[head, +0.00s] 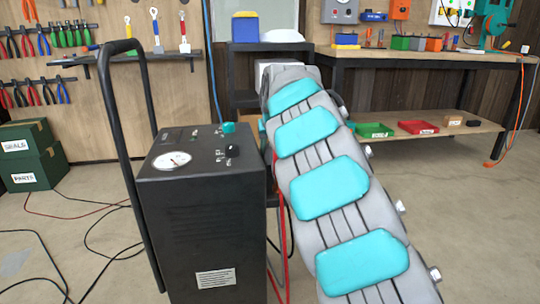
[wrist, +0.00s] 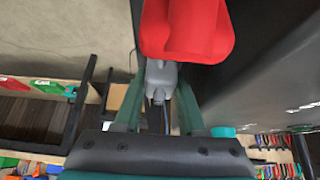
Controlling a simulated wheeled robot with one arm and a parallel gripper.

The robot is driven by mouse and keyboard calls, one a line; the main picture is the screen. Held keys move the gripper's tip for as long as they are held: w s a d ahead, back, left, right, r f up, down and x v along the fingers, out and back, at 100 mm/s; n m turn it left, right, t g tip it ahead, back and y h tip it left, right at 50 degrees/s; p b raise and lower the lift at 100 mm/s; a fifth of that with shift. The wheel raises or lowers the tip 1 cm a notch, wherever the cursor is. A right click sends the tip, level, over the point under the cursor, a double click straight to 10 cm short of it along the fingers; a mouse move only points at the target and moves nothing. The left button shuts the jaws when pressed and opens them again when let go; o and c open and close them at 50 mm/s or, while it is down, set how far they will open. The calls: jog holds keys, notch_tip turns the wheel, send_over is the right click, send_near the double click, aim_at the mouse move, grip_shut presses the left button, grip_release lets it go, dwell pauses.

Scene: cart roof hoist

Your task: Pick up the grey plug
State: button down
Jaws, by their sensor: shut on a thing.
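In the wrist view the grey plug (wrist: 161,76) sits between the two teal fingers of my gripper (wrist: 158,97), with a dark cable running from it. My gripper is shut on the plug. A red part (wrist: 187,28) lies right beyond the plug and overlaps its end in the picture; I cannot tell whether the plug is seated in it. In the head view the plug and my gripper are hidden behind my arm and the black cart.
The black cart (head: 203,240) with a gauge (head: 172,160), knobs and a tall handle (head: 112,95) stands left of my arm. A workbench (head: 430,58) with trays on its lower shelf stands behind at right. Cables (head: 90,222) lie on the floor at left, near green boxes (head: 30,155).

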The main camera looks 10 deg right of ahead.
aim_at(270, 145)
jog(key=shift+r, duration=0.15)
jog(key=shift+r+p, duration=0.9)
jog(key=shift+r, duration=4)
